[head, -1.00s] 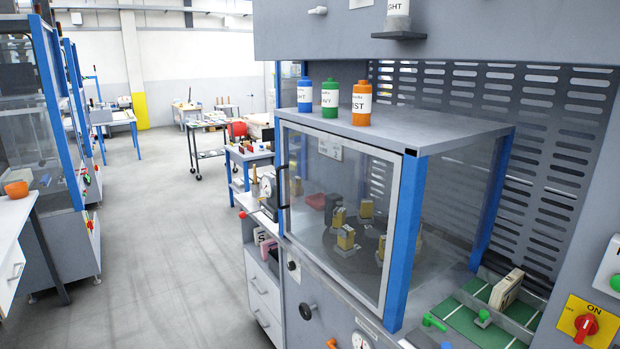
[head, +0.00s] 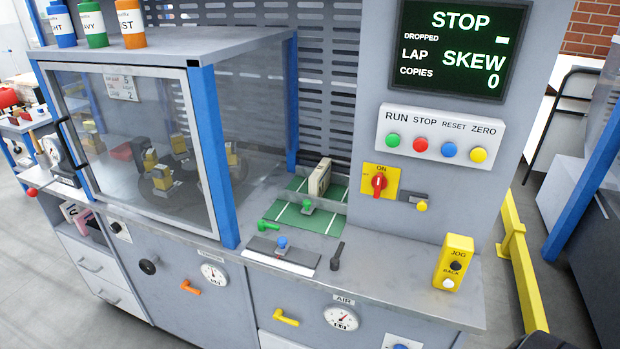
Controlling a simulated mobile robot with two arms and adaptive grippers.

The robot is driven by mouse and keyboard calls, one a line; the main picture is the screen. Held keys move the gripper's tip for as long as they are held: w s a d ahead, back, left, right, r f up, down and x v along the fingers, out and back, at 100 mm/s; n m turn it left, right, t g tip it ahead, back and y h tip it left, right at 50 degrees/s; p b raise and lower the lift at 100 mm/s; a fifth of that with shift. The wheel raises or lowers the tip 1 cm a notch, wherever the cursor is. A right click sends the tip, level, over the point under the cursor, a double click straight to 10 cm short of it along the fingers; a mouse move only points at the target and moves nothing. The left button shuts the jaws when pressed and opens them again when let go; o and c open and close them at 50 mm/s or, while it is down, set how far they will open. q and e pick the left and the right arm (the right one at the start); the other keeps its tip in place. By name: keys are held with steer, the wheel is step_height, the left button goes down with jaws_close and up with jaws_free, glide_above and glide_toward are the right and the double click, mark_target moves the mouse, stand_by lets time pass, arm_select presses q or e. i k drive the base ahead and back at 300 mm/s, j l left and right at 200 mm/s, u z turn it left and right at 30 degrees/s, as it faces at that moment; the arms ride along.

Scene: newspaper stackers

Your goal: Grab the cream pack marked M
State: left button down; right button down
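A second pale pack with a dark mark (head: 71,210) sits in an open compartment at the lower left, beside a pink pack (head: 83,221). I cannot tell which letter that mark is.
The glazed cabinet (head: 205,135) with a blue post stands left of the bay. A green-knobbed stop (head: 307,207), a green handle (head: 266,225) and a black lever (head: 337,257) are near the pack. A yellow jog box (head: 454,262) stands on the counter's right end. The display reads STOP.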

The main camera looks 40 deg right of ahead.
mark_target(320, 180)
steer(key=i+j, duration=0.15)
steer(key=i, duration=0.3)
steer(key=i+j, duration=0.15)
steer(key=i, duration=0.25)
